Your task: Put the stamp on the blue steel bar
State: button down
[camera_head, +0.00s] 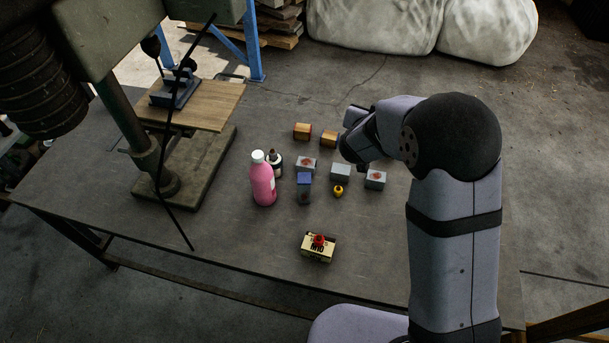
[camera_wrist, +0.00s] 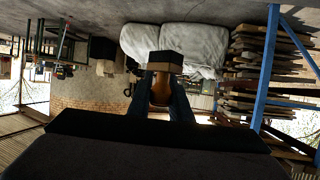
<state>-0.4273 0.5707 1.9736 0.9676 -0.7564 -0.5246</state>
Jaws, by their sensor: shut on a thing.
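The stamp (camera_wrist: 164,66), a dark block with a light wooden layer and an orange-brown handle, shows in the wrist view between the fingertips of my gripper (camera_wrist: 161,92). The gripper is shut on its handle. In the head view my gripper (camera_head: 352,135) is over the right part of the table, beyond the small blocks, and the stamp cannot be made out clearly. A blue bar (camera_head: 304,180) with a dark front lies mid-table, apart from the gripper, nearer the table's front edge and to the left.
Grey blocks (camera_head: 341,173), some with red marks, wooden cubes (camera_head: 302,131) and a yellow item (camera_head: 338,190) surround the bar. A pink bottle (camera_head: 263,182) and dark bottle (camera_head: 275,167) stand left. An ink box (camera_head: 318,250) lies in front. A drill press (camera_head: 188,160) stands left.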

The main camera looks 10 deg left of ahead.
jog(key=s+a+n+y, duration=0.2)
jog(key=a+n+y, duration=0.5)
jog(key=a, duration=0.6)
jog(key=s+a+f+n+g+y, duration=0.3)
jog(key=s+a+f+n+y, duration=0.1)
jog(key=s+a, duration=0.3)
jog(key=shift+s+a+f+n+g+y, duration=0.35)
jog(key=shift+s+y, duration=0.2)
jog(key=shift+y, duration=0.25)
jog(key=shift+w+f+p, duration=0.1)
jog(key=shift+f+p, duration=0.5)
jog(key=shift+f, duration=2.35)
jog(key=shift+f, duration=0.1)
jog(key=shift+f+p, duration=0.5)
jog(key=shift+f, duration=1.5)
